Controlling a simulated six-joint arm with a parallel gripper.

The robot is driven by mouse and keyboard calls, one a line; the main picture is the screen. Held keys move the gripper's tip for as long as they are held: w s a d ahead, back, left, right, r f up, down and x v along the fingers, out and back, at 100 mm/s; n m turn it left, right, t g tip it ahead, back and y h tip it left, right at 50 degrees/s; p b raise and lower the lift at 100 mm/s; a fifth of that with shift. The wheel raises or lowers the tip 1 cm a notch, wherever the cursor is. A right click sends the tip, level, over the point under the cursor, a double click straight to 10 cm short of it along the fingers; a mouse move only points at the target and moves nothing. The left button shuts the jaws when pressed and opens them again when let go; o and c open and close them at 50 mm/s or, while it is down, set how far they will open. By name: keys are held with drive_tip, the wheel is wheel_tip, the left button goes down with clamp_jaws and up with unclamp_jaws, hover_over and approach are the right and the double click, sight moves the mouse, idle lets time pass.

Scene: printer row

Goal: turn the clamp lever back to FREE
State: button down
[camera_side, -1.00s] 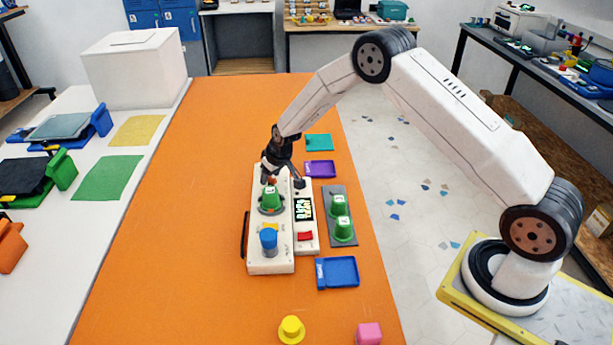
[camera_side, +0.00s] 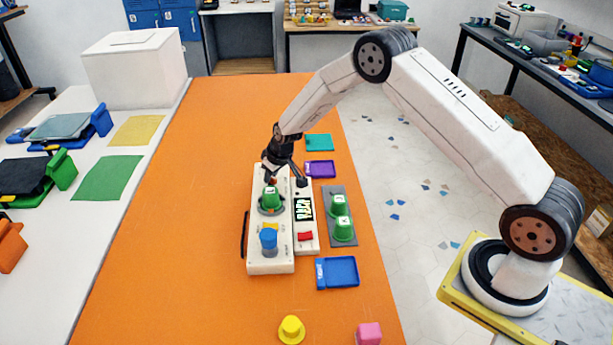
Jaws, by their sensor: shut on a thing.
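A white machine (camera_side: 270,263) lies on the orange table. On it are a green piece (camera_side: 271,196) on a round grey seat, a blue knob-like piece (camera_side: 268,239), a red button (camera_side: 305,236) and a small display (camera_side: 304,208). My gripper (camera_side: 273,181) is at the machine's far end, behind the green piece, pointing down. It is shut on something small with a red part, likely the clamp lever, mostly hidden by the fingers. The lever's exact angle and any FREE marking cannot be read at this size.
A grey tray (camera_side: 340,190) with two green pieces stands right of the machine. Purple (camera_side: 320,169), teal (camera_side: 319,142) and blue (camera_side: 337,272) trays lie near it. A yellow piece (camera_side: 291,329) and a pink cube (camera_side: 369,334) are in front. The table's left side is clear.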

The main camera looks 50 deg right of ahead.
drive_tip(key=shift+n, duration=0.4)
drive_tip(key=shift+d+n+y, duration=0.1)
drive_tip(key=shift+n+y, duration=0.8)
drive_tip(key=shift+n, duration=0.9)
drive_tip(key=n, duration=0.2)
drive_tip(key=n+g+y, duration=0.1)
drive_tip(key=n, duration=0.1)
drive_tip(key=shift+g, duration=0.3)
drive_tip(key=n+g+y, duration=0.1)
drive_tip(key=n, duration=0.4)
drive_tip(key=shift+w+d, duration=0.1)
drive_tip(key=shift+w, duration=0.05)
drive_tip(key=shift+n+g, duration=1)
drive_tip(key=shift+n, duration=1)
drive_tip(key=c, duration=0.6)
unclamp_jaws()
drive_tip(key=shift+o, duration=0.2)
